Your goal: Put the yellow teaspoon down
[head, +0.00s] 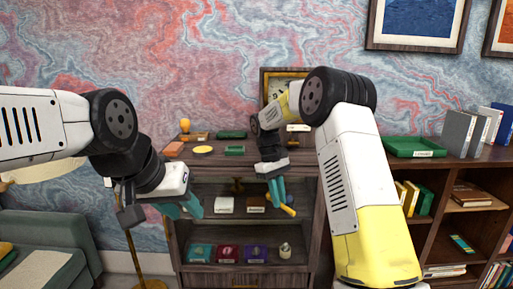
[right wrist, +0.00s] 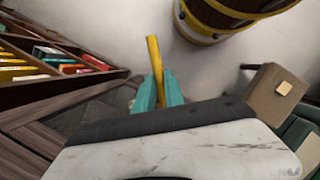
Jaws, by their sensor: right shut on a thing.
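The yellow teaspoon (head: 288,209) is between the teal fingers of my right gripper (head: 277,190), in front of the dark cabinet's shelf opening. In the right wrist view my right gripper (right wrist: 158,93) is shut on the yellow teaspoon (right wrist: 154,58), which sticks out past the fingertips. How far apart those fingers are is unclear.
A bookcase with a green tray (head: 415,147) stands at right. A green armchair (head: 40,240) is at lower left.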

